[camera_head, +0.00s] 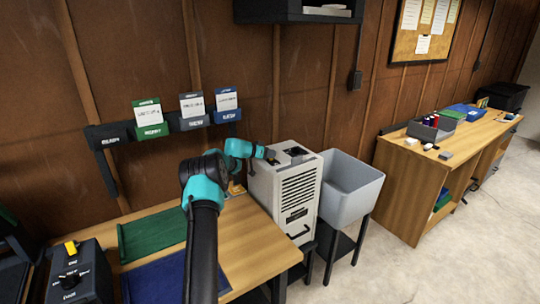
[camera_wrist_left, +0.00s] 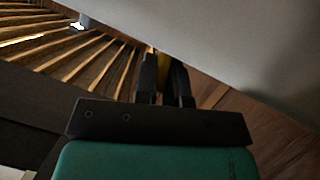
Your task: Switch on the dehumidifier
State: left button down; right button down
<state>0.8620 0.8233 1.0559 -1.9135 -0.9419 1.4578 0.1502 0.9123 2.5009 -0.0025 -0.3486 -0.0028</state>
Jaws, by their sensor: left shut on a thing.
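The dehumidifier (camera_head: 285,190) is a pale grey box with dark slats on its front and a dark recess (camera_head: 297,152) in its top. It stands between the wooden table and a grey tub. My left arm reaches to its upper left edge, and my left gripper (camera_head: 270,154) is at that edge, small and dark. In the left wrist view the two dark fingers (camera_wrist_left: 164,82) are close together with a yellow thing (camera_wrist_left: 162,64) between them, mostly hidden. A pale grey surface fills the upper right there; I cannot tell if the fingers touch it. My right gripper is not in view.
The wooden table (camera_head: 257,232) holds a green mat (camera_head: 150,235), a blue mat (camera_head: 155,280) and a dark box with a yellow switch (camera_head: 71,248). Labelled bins (camera_head: 190,122) hang on the wall. The grey tub (camera_head: 350,185) stands close beside the dehumidifier.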

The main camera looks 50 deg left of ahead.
pick_arm(q)
jog(key=shift+s+d+r+m+y, duration=0.1)
jog(key=shift+d+m+y, duration=0.45)
jog(key=shift+m+y, duration=0.4)
jog(key=shift+s+d+m+t+y, duration=0.1)
jog(key=shift+d+m+y, duration=0.15)
jog(key=shift+m, duration=0.25)
jog(key=shift+w+d+m+t+y, duration=0.1)
jog(key=shift+m+y, duration=0.2)
jog(key=shift+m, duration=0.15)
jog(key=shift+s+d+m+t+y, duration=0.1)
jog(key=shift+d+m+y, duration=0.15)
jog(key=shift+m, duration=0.25)
jog(key=c, duration=1.5)
grip_release()
jog(key=v, duration=1.7)
jog(key=shift+s, duration=0.2)
jog(key=shift+d, duration=0.1)
